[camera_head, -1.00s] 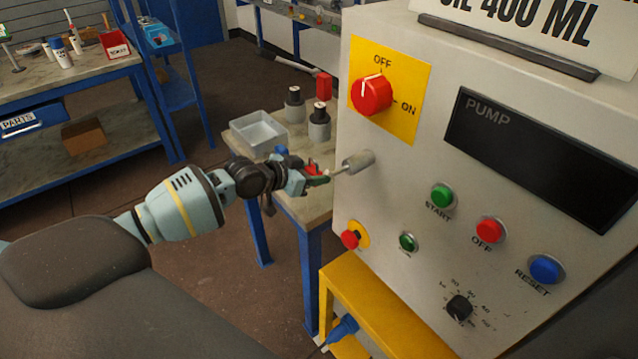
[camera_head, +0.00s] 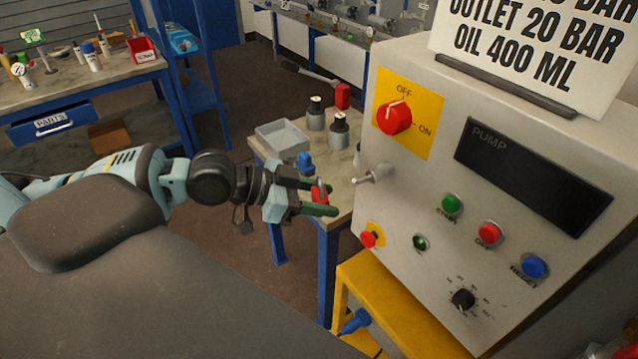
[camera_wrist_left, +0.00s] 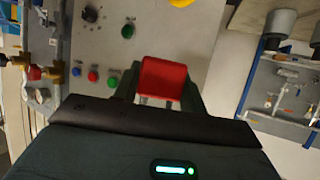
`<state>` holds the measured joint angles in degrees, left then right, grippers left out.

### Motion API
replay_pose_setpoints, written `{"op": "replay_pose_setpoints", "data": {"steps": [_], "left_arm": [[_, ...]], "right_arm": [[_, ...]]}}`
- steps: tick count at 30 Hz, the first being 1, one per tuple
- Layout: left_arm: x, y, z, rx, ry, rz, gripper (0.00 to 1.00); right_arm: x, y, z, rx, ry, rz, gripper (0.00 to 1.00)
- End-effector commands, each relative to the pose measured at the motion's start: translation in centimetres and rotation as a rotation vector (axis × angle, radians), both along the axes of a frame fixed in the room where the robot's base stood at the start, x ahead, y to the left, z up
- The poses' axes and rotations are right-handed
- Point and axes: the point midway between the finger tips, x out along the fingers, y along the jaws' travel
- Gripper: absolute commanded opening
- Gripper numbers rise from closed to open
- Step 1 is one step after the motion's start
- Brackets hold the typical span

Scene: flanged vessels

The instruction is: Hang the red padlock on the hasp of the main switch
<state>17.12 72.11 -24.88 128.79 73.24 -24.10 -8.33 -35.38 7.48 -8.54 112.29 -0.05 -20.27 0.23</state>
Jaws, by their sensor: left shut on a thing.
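My left gripper (camera_head: 318,197) is shut on the red padlock (camera_head: 319,195) and holds it in the air in front of the cabinet's left side. In the left wrist view the padlock's red body (camera_wrist_left: 162,79) sits between the two green fingers. Its shackle is hard to make out. The main switch is a red knob (camera_head: 394,118) on a yellow plate, its pointer near OFF. Below it a grey metal peg (camera_head: 375,175), which looks like the hasp, sticks out toward the gripper. The padlock is apart from it, to its lower left. My right gripper is not in view.
The pump cabinet (camera_head: 420,180) has buttons, a dark display and a sign on top. A yellow stand (camera_head: 375,300) is below the cabinet.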

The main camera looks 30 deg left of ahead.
Motion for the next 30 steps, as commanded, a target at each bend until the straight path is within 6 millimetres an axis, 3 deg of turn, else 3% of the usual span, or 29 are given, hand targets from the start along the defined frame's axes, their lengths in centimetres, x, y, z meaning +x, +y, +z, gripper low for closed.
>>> {"op": "replay_pose_setpoints", "data": {"steps": [3, 9, 20, 30], "left_arm": [[-2.5, -1.1, 1.5, 0.006, 0.002, -0.050, 0.19], [-4.2, -2.0, 2.0, 0.007, 0.012, -0.085, 0.19], [-3.9, -2.2, 1.8, 0.004, 0.016, -0.085, 0.19], [-2.3, -2.8, 1.7, 0.003, 0.015, -0.085, 0.19]], "right_arm": [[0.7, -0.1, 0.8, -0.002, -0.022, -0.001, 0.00], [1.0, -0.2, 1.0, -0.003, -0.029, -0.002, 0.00], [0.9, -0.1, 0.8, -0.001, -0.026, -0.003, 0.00], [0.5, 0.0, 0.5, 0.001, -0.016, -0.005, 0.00]]}}
